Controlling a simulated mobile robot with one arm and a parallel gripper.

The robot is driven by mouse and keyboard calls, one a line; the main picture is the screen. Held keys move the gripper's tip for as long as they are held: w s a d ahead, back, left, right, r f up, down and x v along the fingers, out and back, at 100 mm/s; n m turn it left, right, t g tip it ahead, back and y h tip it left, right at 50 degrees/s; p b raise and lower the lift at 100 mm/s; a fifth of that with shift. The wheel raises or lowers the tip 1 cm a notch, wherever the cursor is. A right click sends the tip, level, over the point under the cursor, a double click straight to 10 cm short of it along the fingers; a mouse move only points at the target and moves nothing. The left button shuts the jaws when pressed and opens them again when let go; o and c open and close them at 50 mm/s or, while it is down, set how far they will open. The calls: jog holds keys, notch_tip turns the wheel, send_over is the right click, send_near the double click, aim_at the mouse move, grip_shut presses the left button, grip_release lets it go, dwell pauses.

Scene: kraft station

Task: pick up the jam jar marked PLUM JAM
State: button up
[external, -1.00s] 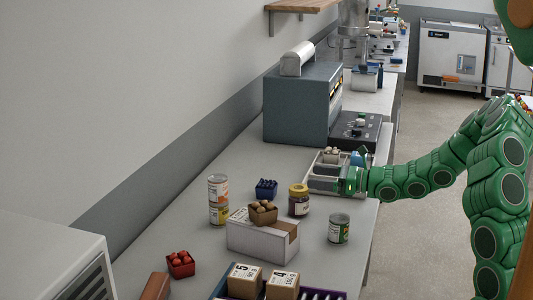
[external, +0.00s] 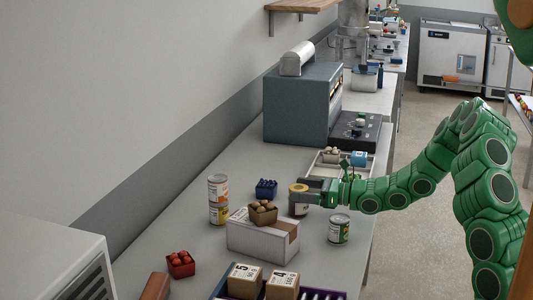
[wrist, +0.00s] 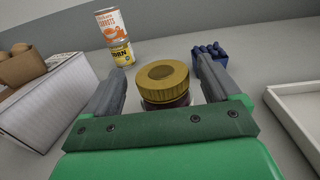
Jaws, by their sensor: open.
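The jam jar (external: 299,188) stands upright on the counter, with a gold lid and dark contents. Its lid (wrist: 162,82) also shows in the wrist view, between my fingers; the label is hidden there and cannot be read now. My gripper (external: 306,197) is open, reaching in from the right, with one finger on each side of the jar. In the wrist view the fingers (wrist: 160,95) stand apart from the lid, with a gap on both sides.
A white box (external: 262,236) with a basket of brown items (external: 263,213) stands in front. Two stacked cans (external: 218,200) and a blue basket (external: 266,189) are behind. A green can (external: 339,229) stands right. A pale tray (external: 325,168) lies beyond my gripper.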

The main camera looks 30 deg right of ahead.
aim_at(293, 187)
jog(key=shift+x, duration=1.6)
jog(key=shift+c, duration=0.5)
jog(key=c, duration=1.2)
jog(key=shift+c, duration=0.2)
jog(key=shift+r, duration=0.2)
